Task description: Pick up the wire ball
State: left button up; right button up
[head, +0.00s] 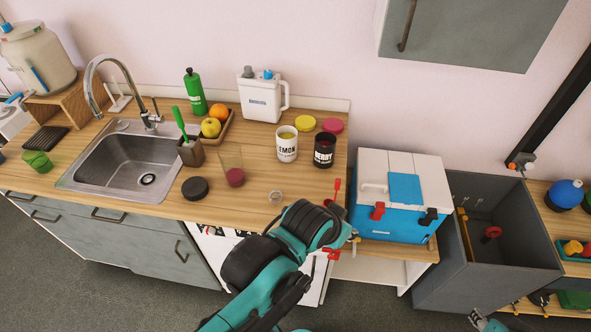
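A small, pale grey, round, ring-like object (275,197), which looks like the wire ball, lies on the wooden counter near its front edge. It is too small to make out its wires. My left gripper (335,221) is to the right of it, by the right end of the counter. Its red fingers are spread wide apart with nothing visible between them. The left arm comes up from the bottom and passes just in front of the counter edge. Only a bit of my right arm shows at the bottom right; its gripper is out of view.
A glass with red content (232,168), a black disc (195,188), a white LEMON canister (287,145) and a black BERRY canister (324,150) stand around the small object. The sink (79,179) is left. A blue-and-white cooler (424,172) stands right of the gripper.

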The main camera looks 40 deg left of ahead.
aim_at(276, 197)
jog(key=u, duration=1.6)
jog(key=l, duration=0.05)
